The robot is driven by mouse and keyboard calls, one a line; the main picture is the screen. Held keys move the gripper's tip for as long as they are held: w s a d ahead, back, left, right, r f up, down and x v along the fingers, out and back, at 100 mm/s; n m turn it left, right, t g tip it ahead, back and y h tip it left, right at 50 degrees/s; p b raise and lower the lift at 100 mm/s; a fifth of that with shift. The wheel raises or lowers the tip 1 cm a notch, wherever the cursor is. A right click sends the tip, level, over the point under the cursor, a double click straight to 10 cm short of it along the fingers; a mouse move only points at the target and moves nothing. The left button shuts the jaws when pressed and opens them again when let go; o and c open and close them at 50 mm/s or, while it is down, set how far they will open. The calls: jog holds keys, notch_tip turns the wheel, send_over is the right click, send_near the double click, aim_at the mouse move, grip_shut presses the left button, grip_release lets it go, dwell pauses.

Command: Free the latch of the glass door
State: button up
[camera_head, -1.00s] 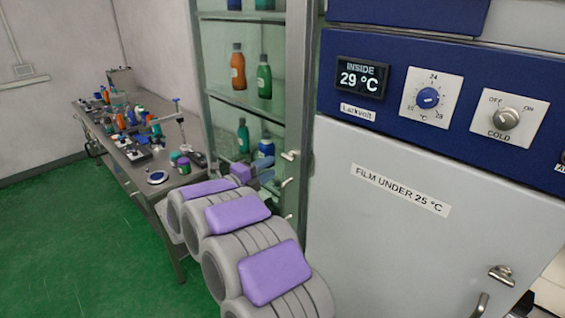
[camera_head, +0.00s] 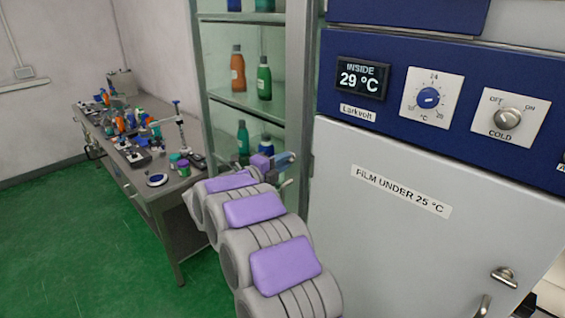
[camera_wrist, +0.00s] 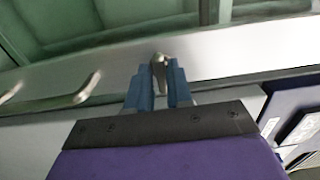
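The glass door (camera_head: 247,105) belongs to a cabinet with a grey metal frame, at the middle of the head view. My gripper (camera_head: 289,157) is at the door's right frame, where it covers the upper latch. In the wrist view, the small metal latch (camera_wrist: 160,62) stands between the blue fingertips of my gripper (camera_wrist: 161,78). The fingers are apart, one on each side of the latch. I cannot tell whether they touch it. Below it on the frame is a metal handle (camera_head: 286,183), which also shows in the wrist view (camera_wrist: 86,88).
Bottles (camera_head: 264,77) stand on shelves behind the glass. A grey appliance (camera_head: 420,250) with a blue control panel (camera_head: 450,85) is close at the right; its display (camera_head: 361,78) reads 29 °C. A cluttered workbench (camera_head: 145,185) stands left. The green floor (camera_head: 80,240) is clear.

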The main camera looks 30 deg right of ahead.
grip_shut()
jog(key=shift+p, duration=0.35)
jog(key=n+p, duration=0.2)
jog(key=p, duration=0.1)
jog(key=n+p, duration=0.2)
jog(key=p, duration=0.1)
jog(key=shift+a+r+n+p, duration=0.1)
jog(key=shift+r+n+p, duration=0.1)
jog(key=shift+n+p, duration=0.15)
jog(key=n+p, duration=0.4)
jog(key=p, duration=0.2)
jog(key=shift+n+p, duration=0.25)
jog(key=shift+p, duration=0.05)
jog(key=n+p, duration=0.4)
jog(key=p, duration=0.1)
jog(key=shift+f, duration=0.1)
jog(key=shift+f+n+p, duration=0.15)
jog(key=shift+n+p, duration=1.95)
jog(key=shift+n, duration=0.3)
